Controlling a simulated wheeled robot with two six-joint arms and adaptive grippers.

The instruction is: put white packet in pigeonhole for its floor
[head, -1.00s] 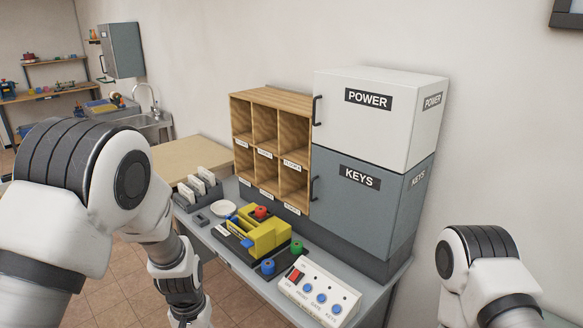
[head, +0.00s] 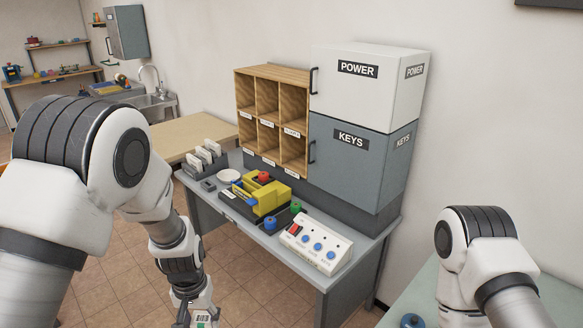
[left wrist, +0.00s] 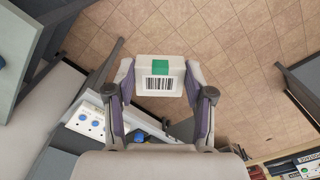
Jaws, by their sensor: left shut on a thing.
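A white packet (left wrist: 160,76) with a green patch and a barcode is between the fingers of my left gripper (left wrist: 159,92) in the left wrist view. The gripper is shut on it, above the tiled floor. In the head view my left gripper (head: 196,316) is at the bottom edge, in front of the desk and partly cut off. The wooden pigeonhole unit (head: 272,71) stands on the desk, with empty-looking compartments in two rows. Small labels sit under the compartments, too small to read surely. My right arm shows at the right, its gripper out of frame.
White POWER cabinet (head: 375,95) and grey KEYS cabinet (head: 370,180) stand right of the pigeonholes. Floor before the desk is clear.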

